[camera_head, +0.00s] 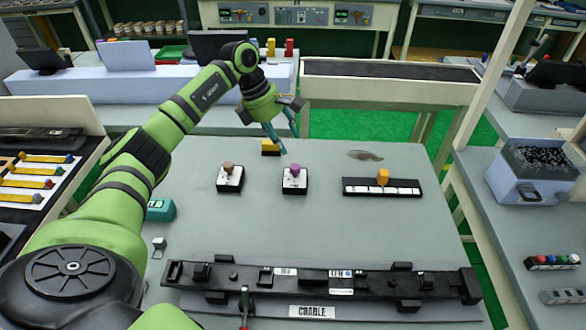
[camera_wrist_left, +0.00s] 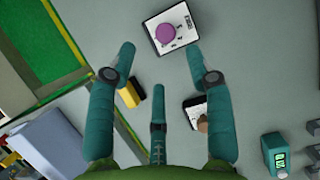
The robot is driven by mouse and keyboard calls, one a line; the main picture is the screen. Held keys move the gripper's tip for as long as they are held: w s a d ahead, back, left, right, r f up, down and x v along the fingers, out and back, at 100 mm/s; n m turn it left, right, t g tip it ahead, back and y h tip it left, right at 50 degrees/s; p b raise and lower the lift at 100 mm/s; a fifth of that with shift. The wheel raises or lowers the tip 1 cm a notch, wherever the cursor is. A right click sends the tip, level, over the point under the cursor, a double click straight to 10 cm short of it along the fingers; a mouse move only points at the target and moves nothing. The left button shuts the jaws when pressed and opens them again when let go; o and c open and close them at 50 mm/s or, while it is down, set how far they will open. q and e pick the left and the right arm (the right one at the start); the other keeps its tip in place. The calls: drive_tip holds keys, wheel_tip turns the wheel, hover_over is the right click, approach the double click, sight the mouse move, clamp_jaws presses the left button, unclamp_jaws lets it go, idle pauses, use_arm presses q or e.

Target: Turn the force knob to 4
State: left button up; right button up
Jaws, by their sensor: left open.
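A purple knob (camera_head: 295,169) sits on a small white-faced box with a black base (camera_head: 293,185) on the grey table. A brown knob (camera_head: 229,168) on a similar box (camera_head: 230,184) stands to its left. The labels are too small to read, so I cannot tell which is the force knob or its setting. My left gripper (camera_head: 286,140) is open and empty, above the table behind the purple knob. In the left wrist view the purple knob (camera_wrist_left: 166,33) lies just beyond the spread fingers, apart from them. The brown knob (camera_wrist_left: 203,123) is partly hidden by a finger.
A black strip with an orange slider (camera_head: 383,177) is at the right. A yellow block (camera_head: 270,147) lies behind the knobs. A long black fixture (camera_head: 320,282) spans the front edge. A teal device (camera_head: 160,210) stands at the left. The table between is clear.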

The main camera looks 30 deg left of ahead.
sight(295, 166)
use_arm(q)
drive_tip(key=x, duration=0.2)
drive_tip(key=p+x, duration=0.1)
drive_tip(key=x, duration=0.4)
drive_tip(key=shift+s+d+f, duration=0.1)
drive_tip(key=shift+s+f, duration=0.15)
drive_tip(key=shift+f, duration=0.2)
drive_tip(key=shift+w+d+f+p, duration=0.15)
drive_tip(key=shift+f+p, duration=0.15)
drive_tip(key=shift+f, duration=0.2)
drive_tip(key=c, duration=0.9)
clamp_jaws()
use_arm(e)
drive_tip(key=shift+s+d+r, duration=0.15)
drive_tip(key=shift+s+d, duration=0.4)
drive_tip(key=shift+s, duration=0.25)
